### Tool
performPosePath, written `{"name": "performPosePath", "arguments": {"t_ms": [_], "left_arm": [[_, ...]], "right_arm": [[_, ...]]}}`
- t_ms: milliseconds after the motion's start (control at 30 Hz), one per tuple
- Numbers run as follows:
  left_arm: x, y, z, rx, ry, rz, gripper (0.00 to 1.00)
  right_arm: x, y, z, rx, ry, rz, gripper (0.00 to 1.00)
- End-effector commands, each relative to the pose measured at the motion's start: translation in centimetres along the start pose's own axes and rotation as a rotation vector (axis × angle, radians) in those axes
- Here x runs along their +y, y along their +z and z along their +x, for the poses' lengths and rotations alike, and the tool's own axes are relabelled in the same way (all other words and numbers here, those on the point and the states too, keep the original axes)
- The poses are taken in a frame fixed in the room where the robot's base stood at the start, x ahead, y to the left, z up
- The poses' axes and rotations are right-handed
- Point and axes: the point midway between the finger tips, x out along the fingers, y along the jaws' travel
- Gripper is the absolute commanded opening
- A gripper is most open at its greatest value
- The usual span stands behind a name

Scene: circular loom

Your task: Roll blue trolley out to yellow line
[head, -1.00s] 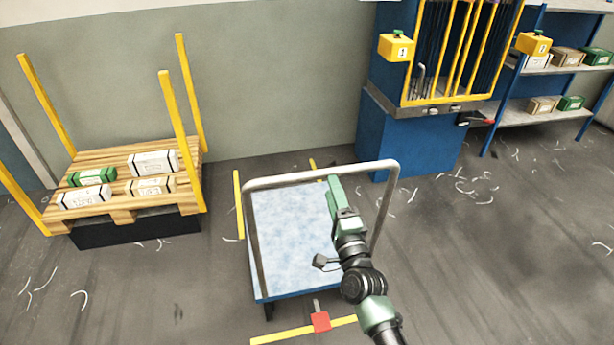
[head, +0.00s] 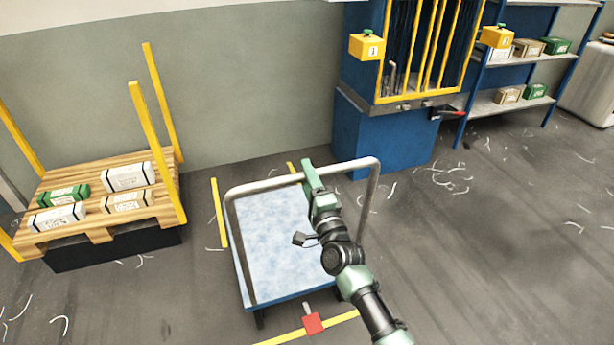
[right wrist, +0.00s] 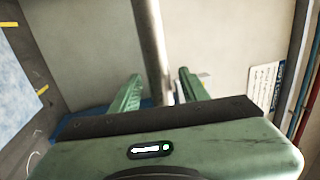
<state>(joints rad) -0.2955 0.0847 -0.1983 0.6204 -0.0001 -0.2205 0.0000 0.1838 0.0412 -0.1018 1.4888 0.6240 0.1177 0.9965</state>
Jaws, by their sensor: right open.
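The blue trolley (head: 281,250) stands on the floor with an empty, mottled pale-blue deck and a grey hoop handle (head: 258,186). A red pad (head: 313,323) on a short grey stem shows at its near edge. A yellow line (head: 345,317) crosses the floor there, partly behind the pad. My right gripper (head: 308,172) is open at the middle of the handle's top bar. In the right wrist view the grey bar (right wrist: 151,45) runs between the two green fingers of the gripper (right wrist: 160,85); contact cannot be told. My left gripper is not in view.
More yellow floor marks (head: 219,213) lie left of and behind the trolley. A wooden pallet (head: 85,222) with several boxes and yellow posts stands left. A blue machine (head: 375,138) with yellow bars and a shelf (head: 500,103) stand behind right. Floor at right is mostly clear, with scattered shavings.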

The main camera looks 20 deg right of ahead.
Motion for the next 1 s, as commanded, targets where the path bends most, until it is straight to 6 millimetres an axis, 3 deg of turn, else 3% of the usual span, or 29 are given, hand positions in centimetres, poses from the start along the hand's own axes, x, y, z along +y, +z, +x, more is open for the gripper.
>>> {"name": "performPosePath", "arguments": {"t_ms": [100, 267, 1000], "left_arm": [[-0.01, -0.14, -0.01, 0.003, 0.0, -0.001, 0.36], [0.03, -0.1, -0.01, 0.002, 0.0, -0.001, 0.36], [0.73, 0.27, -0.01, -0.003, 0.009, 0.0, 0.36]], "right_arm": [[0.0, 0.01, -0.02, 0.0, 0.0, 0.0, 0.42], [0.0, 0.0, -0.03, 0.0, 0.0, 0.0, 0.0], [0.06, 0.0, -0.06, 0.0, 0.001, 0.0, 0.0]]}}
